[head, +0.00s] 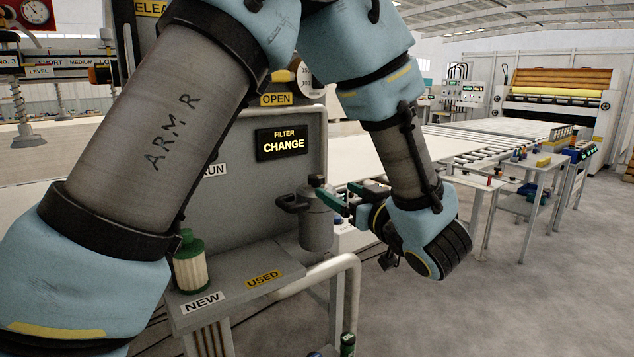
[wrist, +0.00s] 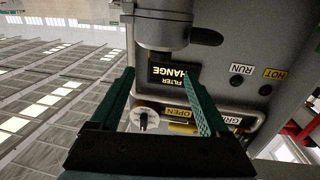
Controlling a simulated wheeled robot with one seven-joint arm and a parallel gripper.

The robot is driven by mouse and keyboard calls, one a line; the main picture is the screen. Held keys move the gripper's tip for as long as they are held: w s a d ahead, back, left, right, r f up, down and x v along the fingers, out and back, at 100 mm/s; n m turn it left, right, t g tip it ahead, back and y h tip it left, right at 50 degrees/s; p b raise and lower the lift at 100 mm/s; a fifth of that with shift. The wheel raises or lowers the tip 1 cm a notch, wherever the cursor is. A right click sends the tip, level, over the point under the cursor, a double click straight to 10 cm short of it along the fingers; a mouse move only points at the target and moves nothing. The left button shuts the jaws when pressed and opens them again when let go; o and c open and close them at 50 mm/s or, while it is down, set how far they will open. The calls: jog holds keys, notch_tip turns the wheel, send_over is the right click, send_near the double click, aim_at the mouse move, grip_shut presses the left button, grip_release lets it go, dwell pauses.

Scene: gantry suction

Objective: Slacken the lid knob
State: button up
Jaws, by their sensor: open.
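The grey filter canister (head: 315,228) stands on the panel's front shelf, with a dark side handle (head: 291,203) on its left. Its small dark lid knob (head: 315,180) is on top. My gripper (head: 336,193) is open, its green fingers just right of the lid and knob in the head view. In the wrist view, which is upside down, my open fingers (wrist: 160,78) point toward the canister (wrist: 165,14). A darker piece that looks like the knob (wrist: 160,54) lies between and beyond the fingertips. I see no contact, though the exact gap is unclear.
A lit FILTER CHANGE sign (head: 283,142) is on the grey panel behind. A green-capped filter (head: 191,265) stands on the shelf marked NEW, left of the USED label (head: 264,279). A roller conveyor (head: 485,150) lies beyond.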

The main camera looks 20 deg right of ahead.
aim_at(320, 180)
jog(key=w+p, duration=0.1)
jog(key=w, duration=0.2)
jog(key=w+p, duration=0.1)
jog(key=w, duration=0.4)
jog(key=shift+w+a+r+p, duration=0.15)
jog(key=shift+w+a+p, duration=0.15)
jog(key=shift+p, duration=0.1)
jog(key=shift+w, duration=0.8)
grip_shut()
